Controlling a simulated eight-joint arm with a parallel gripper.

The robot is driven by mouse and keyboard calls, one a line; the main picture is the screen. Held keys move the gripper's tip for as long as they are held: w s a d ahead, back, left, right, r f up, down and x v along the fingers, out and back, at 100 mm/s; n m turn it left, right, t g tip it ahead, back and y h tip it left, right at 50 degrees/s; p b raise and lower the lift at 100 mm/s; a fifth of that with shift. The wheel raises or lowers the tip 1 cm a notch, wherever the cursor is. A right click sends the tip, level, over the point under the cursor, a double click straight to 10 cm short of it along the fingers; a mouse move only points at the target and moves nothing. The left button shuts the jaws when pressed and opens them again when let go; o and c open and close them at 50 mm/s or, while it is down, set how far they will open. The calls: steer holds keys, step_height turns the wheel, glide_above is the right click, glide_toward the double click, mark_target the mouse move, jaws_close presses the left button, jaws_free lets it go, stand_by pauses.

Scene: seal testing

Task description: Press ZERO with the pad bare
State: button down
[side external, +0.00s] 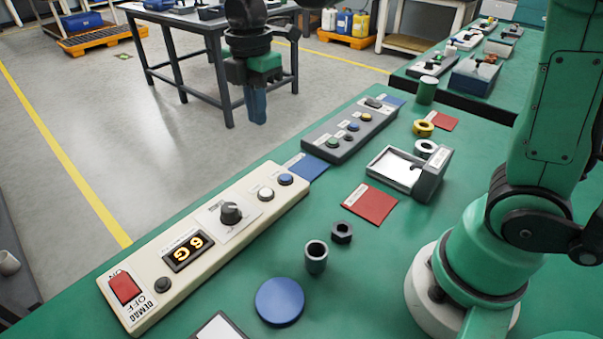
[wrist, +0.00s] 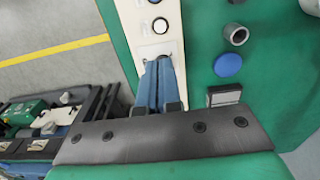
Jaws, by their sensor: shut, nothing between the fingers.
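A cream control panel (side external: 205,240) lies along the table's left edge. It has a lit display (side external: 188,250), a black knob (side external: 231,212), a white button (side external: 266,194), a blue button (side external: 286,179) and a red ON/OFF switch (side external: 125,287). I cannot read a ZERO label. A round blue disc (side external: 279,302), perhaps the pad, lies right of the panel with nothing on it; the disc also shows in the wrist view (wrist: 228,64). My gripper (side external: 257,121) is shut and empty, raised above the bench. In the wrist view its fingertips (wrist: 158,62) overlap the panel, hiding part of it.
A grey button box (side external: 350,132) lies behind the panel. A dark-framed device (side external: 218,328) is at the front.

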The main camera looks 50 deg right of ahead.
mark_target(265, 191)
step_height(265, 191, down, 14)
steer(key=shift+f, duration=0.1)
stand_by(0.5)
steer(key=shift+f, duration=0.8)
steer(key=shift+r, duration=0.15)
step_height(265, 191, up, 14)
steer(key=shift+r, duration=0.2)
stand_by(0.6)
steer(key=s+d+f+m+t, duration=0.1)
steer(key=s+d+m+t, duration=0.1)
steer(key=m, duration=0.7)
steer(key=s+d+f+m+t, duration=0.1)
steer(key=s+d+m+t, duration=0.1)
steer(key=s+m+t, duration=0.3)
steer(key=s+m, duration=0.1)
steer(key=m, duration=0.3)
steer(key=shift+f, duration=0.3)
